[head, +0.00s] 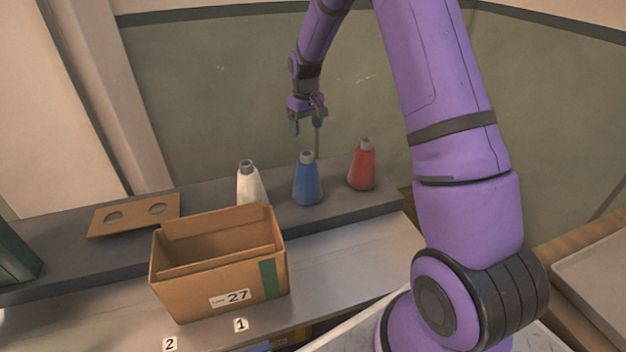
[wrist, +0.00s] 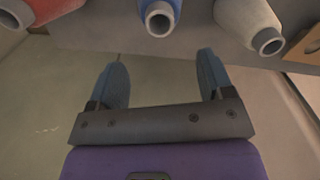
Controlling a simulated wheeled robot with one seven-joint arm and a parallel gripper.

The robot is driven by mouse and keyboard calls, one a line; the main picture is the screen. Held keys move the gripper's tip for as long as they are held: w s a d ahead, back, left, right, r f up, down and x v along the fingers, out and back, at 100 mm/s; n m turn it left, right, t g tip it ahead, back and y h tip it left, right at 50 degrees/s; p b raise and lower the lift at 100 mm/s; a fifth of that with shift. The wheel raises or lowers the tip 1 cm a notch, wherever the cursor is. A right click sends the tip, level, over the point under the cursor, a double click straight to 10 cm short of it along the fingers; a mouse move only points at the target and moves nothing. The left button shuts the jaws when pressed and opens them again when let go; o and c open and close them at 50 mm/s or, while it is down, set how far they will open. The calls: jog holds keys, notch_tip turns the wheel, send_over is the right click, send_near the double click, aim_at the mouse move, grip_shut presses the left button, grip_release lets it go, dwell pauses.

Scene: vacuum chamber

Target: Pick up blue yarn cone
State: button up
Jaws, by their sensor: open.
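The blue yarn cone (head: 307,184) stands upright on the grey shelf, between the white cone (head: 250,184) and the red cone (head: 363,170). My gripper (head: 307,128) is open and empty above and behind the blue cone, apart from it. In the wrist view the gripper (wrist: 162,82) shows two spread blue fingers with nothing between them. The blue cone (wrist: 160,12) shows there at the top centre, its grey tip toward the camera, with the red cone (wrist: 42,10) to the left and the white cone (wrist: 245,18) to the right.
A cardboard box (head: 215,284) marked 27 stands on the lower surface in front of the white cone. A cardboard piece with two holes (head: 134,214) lies on the grey shelf (head: 60,250) at left. A green wall rises behind the shelf.

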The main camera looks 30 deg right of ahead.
send_over(307, 176)
jog(key=w+d, duration=0.2)
jog(key=w, duration=0.1)
notch_tip(307, 176, down, 10)
jog(key=shift+f, duration=0.25)
jog(key=shift+a, duration=0.1)
grip_shut()
